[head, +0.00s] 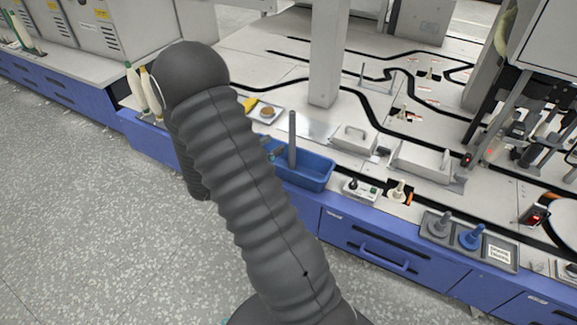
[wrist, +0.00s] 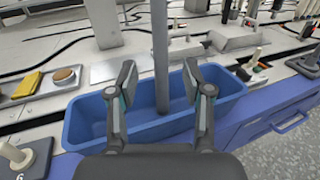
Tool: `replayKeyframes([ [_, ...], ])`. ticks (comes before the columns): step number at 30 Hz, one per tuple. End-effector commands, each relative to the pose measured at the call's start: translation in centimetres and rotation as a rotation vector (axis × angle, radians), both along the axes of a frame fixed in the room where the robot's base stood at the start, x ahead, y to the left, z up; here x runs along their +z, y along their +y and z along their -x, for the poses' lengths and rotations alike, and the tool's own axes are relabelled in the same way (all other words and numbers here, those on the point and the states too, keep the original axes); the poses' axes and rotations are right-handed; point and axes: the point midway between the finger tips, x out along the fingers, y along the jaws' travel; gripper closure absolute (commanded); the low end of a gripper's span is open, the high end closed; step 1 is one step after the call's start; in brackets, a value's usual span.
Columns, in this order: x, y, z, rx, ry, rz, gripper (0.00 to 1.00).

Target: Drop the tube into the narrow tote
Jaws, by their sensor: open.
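The tube is a long grey rod (head: 292,138) standing upright in the blue narrow tote (head: 318,180). In the wrist view the tube (wrist: 161,55) rises out of the tote (wrist: 80,138), with its lower end inside the walls. My gripper (wrist: 159,82) is open above the tote, one finger on each side of the tube in the picture. I see gaps between the tube and both fingers, and the tube appears to stand beyond them. In the head view my arm hides most of the gripper and the tote's left part.
A tray with a yellow block (wrist: 28,84) and a round tan-topped piece (wrist: 65,74) lies left of the tote. A grey lidded box (head: 354,138) and a small switch box (head: 360,188) are close by on the right. A grey post (head: 325,55) stands behind.

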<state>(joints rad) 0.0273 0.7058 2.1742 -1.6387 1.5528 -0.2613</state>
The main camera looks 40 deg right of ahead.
Motion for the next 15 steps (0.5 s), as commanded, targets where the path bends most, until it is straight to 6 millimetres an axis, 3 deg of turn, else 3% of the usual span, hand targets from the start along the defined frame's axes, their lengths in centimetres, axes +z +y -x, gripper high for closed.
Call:
replayKeyframes([
  [6, 0.0, 3.1, 0.1, 0.003, 0.000, -0.001, 0.50],
  [15, 0.0, 4.0, 0.2, 0.000, 0.000, 0.000, 0.50],
])
